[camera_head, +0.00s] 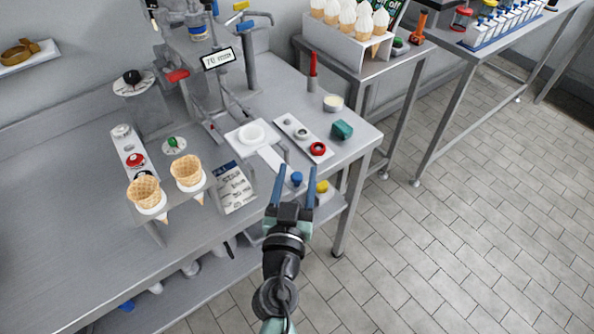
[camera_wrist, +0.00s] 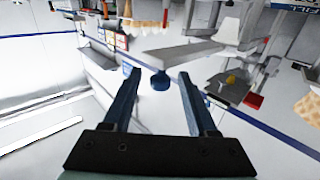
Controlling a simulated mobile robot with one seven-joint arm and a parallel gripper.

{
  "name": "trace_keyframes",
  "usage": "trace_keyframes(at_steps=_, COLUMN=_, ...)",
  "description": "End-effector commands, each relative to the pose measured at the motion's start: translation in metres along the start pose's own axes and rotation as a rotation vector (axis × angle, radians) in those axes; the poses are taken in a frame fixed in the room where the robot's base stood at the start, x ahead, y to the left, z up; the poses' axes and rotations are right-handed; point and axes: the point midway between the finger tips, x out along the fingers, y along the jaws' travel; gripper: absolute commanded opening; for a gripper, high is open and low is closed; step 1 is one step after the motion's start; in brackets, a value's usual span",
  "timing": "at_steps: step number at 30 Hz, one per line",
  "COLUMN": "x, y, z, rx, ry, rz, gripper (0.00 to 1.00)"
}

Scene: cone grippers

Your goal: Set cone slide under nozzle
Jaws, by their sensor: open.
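The cone slide (camera_head: 270,157) looks like a white plate with a round ring at its back and a narrow arm running forward to a blue knob (camera_head: 296,179). It sits on the bench in front and right of the dispensing machine (camera_head: 203,75), whose nozzle I cannot clearly make out. My gripper (camera_head: 296,170) is open, with its two blue fingers pointing at the bench edge. In the wrist view, the blue knob (camera_wrist: 160,82) shows between and just beyond the fingertips (camera_wrist: 159,74), apart from both.
Two waffle cones (camera_head: 187,172) stand in a holder at left, near a printed card (camera_head: 234,187). A panel with a red ring (camera_head: 318,149), a green block (camera_head: 342,130) and a small cup (camera_head: 333,103) lie at right. Free floor (camera_head: 450,220) lies right of the bench.

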Motion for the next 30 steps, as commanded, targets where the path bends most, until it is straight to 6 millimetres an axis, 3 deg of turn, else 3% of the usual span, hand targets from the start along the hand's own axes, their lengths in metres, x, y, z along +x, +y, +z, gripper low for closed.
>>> trace_keyframes(at_steps=10, x=0.003, y=0.0002, z=0.0001, rx=0.0, ry=0.0, rz=0.0, gripper=0.57)
trace_keyframes(at_steps=18, x=0.0028, y=0.0001, z=0.0, rx=0.0, ry=0.0, rz=0.0, gripper=0.08)
trace_keyframes(at_steps=20, x=0.0028, y=0.0001, z=0.0, rx=0.0, ry=0.0, rz=0.0, gripper=0.0)
trace_keyframes(at_steps=30, x=0.0027, y=0.0001, z=0.0, rx=0.0, ry=0.0, rz=0.0, gripper=0.0)
